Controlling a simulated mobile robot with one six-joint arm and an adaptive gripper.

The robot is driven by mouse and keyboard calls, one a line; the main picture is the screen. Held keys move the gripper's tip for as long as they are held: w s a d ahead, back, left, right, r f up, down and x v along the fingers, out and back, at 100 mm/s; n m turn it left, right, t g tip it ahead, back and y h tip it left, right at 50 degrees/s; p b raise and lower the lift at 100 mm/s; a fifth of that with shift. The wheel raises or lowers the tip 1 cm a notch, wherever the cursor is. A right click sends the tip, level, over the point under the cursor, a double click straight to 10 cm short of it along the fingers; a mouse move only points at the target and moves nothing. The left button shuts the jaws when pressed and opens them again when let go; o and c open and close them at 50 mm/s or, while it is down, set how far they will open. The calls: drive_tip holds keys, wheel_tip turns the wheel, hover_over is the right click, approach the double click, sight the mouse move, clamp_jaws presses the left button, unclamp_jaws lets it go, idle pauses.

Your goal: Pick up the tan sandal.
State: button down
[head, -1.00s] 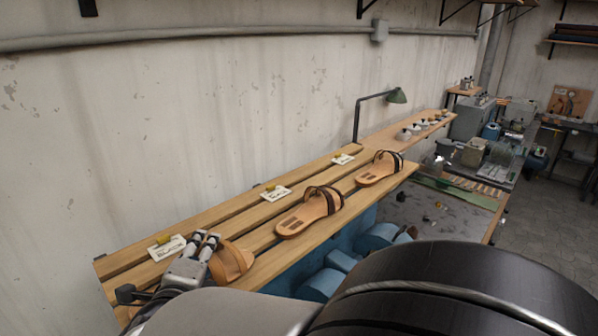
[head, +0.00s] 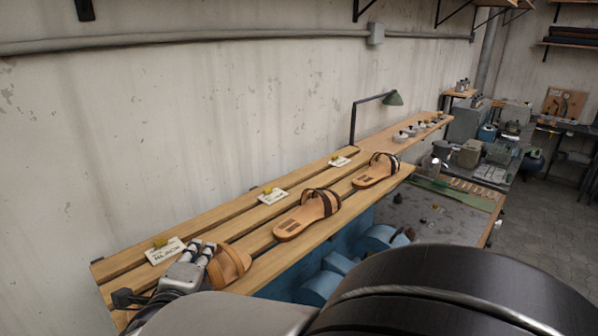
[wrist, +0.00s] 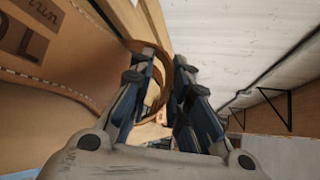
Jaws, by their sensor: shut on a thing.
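The tan sandal (head: 231,264), with a plain tan strap, lies at the near end of a slatted wooden shelf (head: 135,262). My gripper (head: 206,247) is at its left side and hides part of it. In the wrist view the sandal's stitched, stamped insole (wrist: 45,50) fills the left side. Its curved brown strap (wrist: 155,92) passes between the fingers of my gripper (wrist: 165,68), which is shut on it. I see no clear gap between the sandal and the shelf.
Two sandals with dark straps stand farther along the shelf, a middle one (head: 307,214) and a far one (head: 377,170). Cards, including one reading BLACK (head: 166,251), lie along the wall side. A green lamp (head: 392,98) stands beyond. Blue rounded shapes (head: 322,285) are below the shelf.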

wheel_tip(320, 180, up, 20)
drive_tip(key=p, duration=0.3)
drive_tip(key=shift+p, duration=0.3)
drive_tip(key=c, duration=2)
unclamp_jaws()
drive_tip(key=shift+c, duration=0.2)
clamp_jaws()
